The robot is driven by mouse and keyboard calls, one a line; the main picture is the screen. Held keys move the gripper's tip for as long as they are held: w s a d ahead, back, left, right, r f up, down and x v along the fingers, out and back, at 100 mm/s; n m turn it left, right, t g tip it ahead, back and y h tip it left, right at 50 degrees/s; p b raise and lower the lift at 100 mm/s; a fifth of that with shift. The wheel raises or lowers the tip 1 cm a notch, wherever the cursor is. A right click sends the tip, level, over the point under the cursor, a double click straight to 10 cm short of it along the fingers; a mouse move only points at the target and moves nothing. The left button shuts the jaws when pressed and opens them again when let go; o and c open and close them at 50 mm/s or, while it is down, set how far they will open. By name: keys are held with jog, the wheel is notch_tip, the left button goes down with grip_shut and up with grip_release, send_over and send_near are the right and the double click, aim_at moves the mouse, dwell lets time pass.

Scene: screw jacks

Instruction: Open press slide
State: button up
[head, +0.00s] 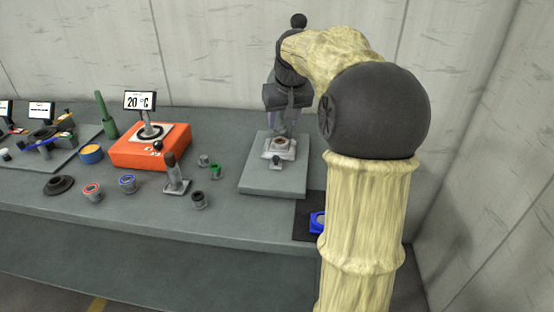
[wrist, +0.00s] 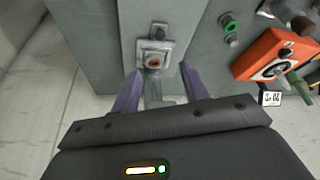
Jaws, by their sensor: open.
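The press (head: 272,182) is a grey block on the bench, right of its middle. On its top sits a pale square metal part (head: 268,152), probably the slide, with a round brown-orange centre and a small dark knob (head: 275,163) at its near side. In the wrist view the square part (wrist: 152,58) lies ahead of my fingertips, with a small tab beyond it. My gripper (head: 286,117) is over the back of the press, pointing down. Its two purple fingers (wrist: 160,88) are apart with a grey post between them. I cannot tell whether they touch it.
Left of the press are small grey and green cylinders (head: 215,171), a grey lever stand (head: 174,175) and an orange heater (head: 150,147) reading 20 °C. A black pad with a blue item (head: 317,222) lies at the front right. A wall stands close behind.

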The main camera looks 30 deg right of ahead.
aim_at(276, 158)
jog(key=shift+f, duration=0.1)
jog(key=b+x, duration=0.1)
jog(key=x, duration=1.6)
jog(key=shift+w+f, duration=0.1)
grip_shut()
jog(key=shift+a, duration=0.15)
